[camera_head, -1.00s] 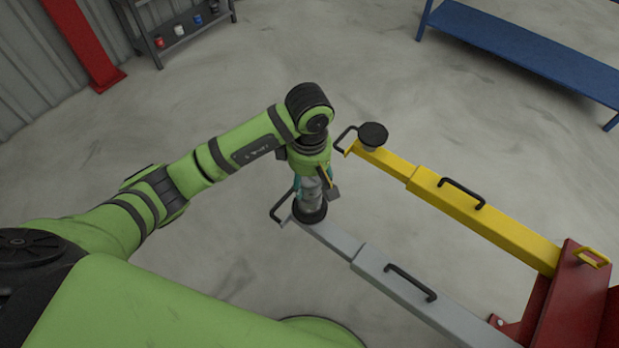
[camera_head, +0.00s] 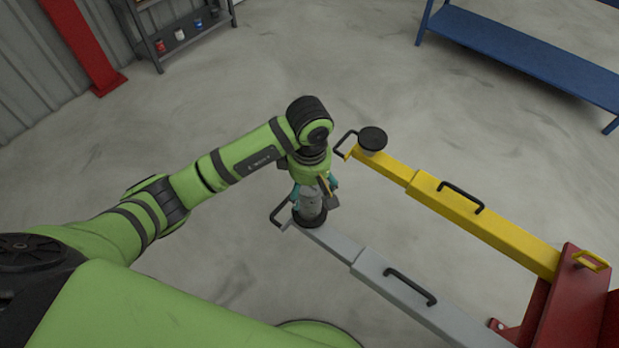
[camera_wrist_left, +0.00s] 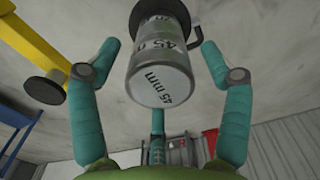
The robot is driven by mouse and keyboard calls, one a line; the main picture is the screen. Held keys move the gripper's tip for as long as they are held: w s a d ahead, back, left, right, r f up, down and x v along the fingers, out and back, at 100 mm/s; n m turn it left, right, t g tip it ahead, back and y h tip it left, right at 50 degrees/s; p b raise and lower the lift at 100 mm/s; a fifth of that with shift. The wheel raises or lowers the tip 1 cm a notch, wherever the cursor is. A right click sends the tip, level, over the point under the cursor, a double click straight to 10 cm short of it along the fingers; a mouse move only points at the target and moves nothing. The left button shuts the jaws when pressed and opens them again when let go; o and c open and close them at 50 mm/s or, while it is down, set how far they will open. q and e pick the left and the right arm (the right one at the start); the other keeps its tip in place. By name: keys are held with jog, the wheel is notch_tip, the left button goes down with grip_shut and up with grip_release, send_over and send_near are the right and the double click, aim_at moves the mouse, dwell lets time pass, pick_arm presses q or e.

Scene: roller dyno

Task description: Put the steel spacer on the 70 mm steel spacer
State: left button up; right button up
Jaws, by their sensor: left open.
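The steel spacer (camera_wrist_left: 160,75) is a grey cylinder marked 45 mm on its end face and side. It stands in line on a lower grey cylinder (camera_wrist_left: 150,14), whose label is only partly readable, so I cannot confirm 70 mm. In the head view the grey stack (camera_head: 311,203) stands upright on the black pad (camera_head: 309,219) at the end of the grey lift arm. My left gripper (camera_head: 316,190) is above and around the upper spacer. Its teal fingers are open, with a gap on both sides in the left wrist view (camera_wrist_left: 160,48). My right gripper is not in view.
The grey lift arm (camera_head: 365,262) has black handles. A yellow lift arm (camera_head: 440,193) with an empty black pad (camera_head: 373,138) runs beside it; both lead to a red post (camera_head: 565,300). A blue bench (camera_head: 520,48) and a dark shelf (camera_head: 185,35) stand farther back on open floor.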

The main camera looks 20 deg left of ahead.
pick_arm(q)
jog(key=shift+r, duration=0.45)
notch_tip(320, 180, up, 10)
jog(key=shift+f+b, duration=0.15)
jog(key=shift+b, duration=0.7)
jog(key=shift+r, duration=0.85)
